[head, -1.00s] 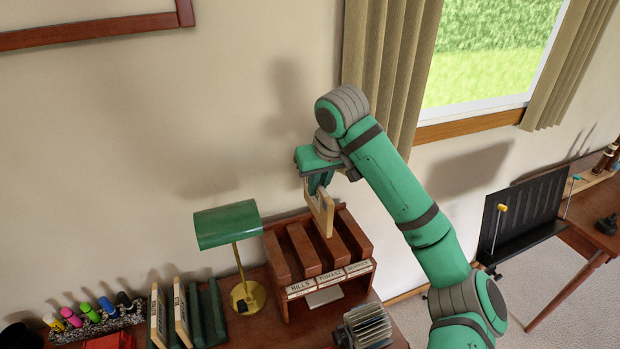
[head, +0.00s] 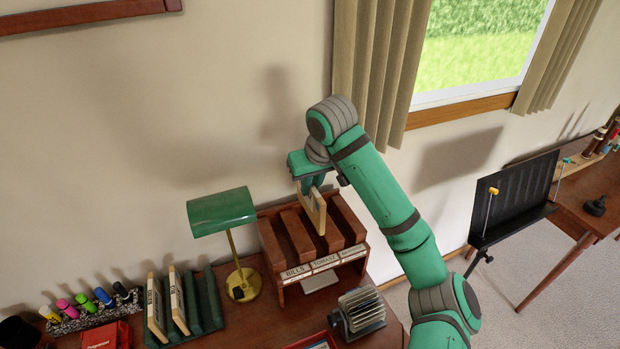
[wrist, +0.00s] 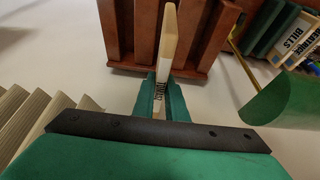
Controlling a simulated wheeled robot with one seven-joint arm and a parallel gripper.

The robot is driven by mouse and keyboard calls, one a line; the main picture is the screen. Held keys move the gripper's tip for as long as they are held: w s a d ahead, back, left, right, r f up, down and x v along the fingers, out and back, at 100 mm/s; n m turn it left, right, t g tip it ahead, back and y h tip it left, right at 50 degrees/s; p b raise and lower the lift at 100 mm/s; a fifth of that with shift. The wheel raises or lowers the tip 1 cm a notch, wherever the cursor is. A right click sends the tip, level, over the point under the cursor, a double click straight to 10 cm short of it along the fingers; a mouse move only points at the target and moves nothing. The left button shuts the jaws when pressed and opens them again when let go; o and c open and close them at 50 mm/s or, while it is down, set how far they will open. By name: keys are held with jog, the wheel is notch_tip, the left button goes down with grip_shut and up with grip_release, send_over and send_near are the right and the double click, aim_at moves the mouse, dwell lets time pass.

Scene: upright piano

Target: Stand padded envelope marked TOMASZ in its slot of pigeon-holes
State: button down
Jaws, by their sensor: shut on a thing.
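The padded envelope (head: 318,215) is tan-edged and held upright, thin edge toward the head camera. My gripper (head: 315,186) is shut on its upper part. In the wrist view the envelope (wrist: 169,38) stands out past my fingertips (wrist: 165,92), and the lettering on its face is partly covered, so I cannot read its name. The brown wooden pigeon-holes (head: 270,245) have slots labelled BILLS, TOMASZ and a third label I cannot read. The envelope's lower end is at the divider tops near the middle slot; I cannot tell whether it has entered. The pigeon-holes (wrist: 118,35) lie beyond it in the wrist view.
A green desk lamp (head: 222,212) stands close left of the pigeon-holes. A green rack (head: 212,305) holding two envelopes is farther left. A grey finned holder (head: 358,312) stands in front, right of a red-edged item (head: 312,342). The curtain (head: 385,70) hangs behind my arm.

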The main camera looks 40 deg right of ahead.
aim_at(317, 194)
jog(key=shift+w+a+f, duration=0.1)
jog(key=shift+f, duration=3.2)
jog(key=shift+s+f, duration=0.2)
jog(key=shift+f, duration=1.1)
jog(key=shift+w, duration=0.1)
jog(key=c, duration=1.7)
grip_release()
jog(key=v, duration=0.9)
jog(key=shift+r, duration=0.1)
jog(key=shift+v, duration=0.8)
